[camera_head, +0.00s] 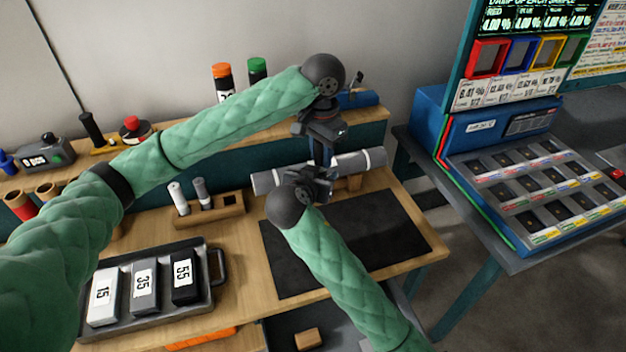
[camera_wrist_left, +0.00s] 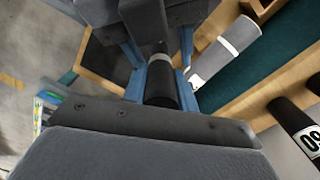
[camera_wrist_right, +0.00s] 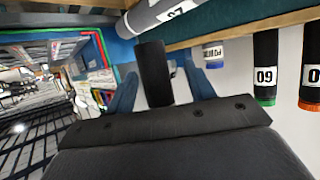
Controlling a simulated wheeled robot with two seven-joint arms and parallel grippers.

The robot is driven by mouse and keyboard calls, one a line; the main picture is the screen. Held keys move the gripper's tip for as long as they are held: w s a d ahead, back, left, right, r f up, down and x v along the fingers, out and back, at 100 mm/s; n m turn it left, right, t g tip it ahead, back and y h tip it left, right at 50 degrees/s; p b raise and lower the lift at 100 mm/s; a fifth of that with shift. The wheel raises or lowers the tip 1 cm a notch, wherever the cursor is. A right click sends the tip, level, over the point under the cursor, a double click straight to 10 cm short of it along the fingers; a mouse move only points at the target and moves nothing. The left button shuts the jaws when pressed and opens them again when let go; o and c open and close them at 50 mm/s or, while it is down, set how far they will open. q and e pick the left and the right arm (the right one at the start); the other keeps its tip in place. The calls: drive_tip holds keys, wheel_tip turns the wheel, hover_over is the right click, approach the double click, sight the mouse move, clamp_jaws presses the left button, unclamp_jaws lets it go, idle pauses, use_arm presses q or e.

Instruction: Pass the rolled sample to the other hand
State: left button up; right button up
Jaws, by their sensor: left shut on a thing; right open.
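My left gripper (camera_head: 320,148) points down above the back of the workbench. In the left wrist view its blue fingers (camera_wrist_left: 163,88) are shut on a dark roll (camera_wrist_left: 161,90) with a pale band. My right gripper (camera_head: 316,174) comes up from below, close under the left one. In the right wrist view its blue fingers (camera_wrist_right: 160,90) are open, with a dark piece (camera_wrist_right: 153,72) between them, seemingly the same roll. I cannot tell whether they touch it. In the head view the grippers hide the held roll.
A long grey roll with white bands (camera_head: 362,163) lies behind the grippers. A small rack (camera_head: 225,210) and a tray of numbered blocks (camera_head: 215,290) stand left. A blue sample station (camera_head: 480,135) stands right.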

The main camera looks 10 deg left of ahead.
drive_tip(key=shift+x, duration=0.8)
drive_tip(key=c, duration=1)
use_arm(q)
drive_tip(key=o, duration=1)
use_arm(e)
drive_tip(key=shift+c, duration=0.3)
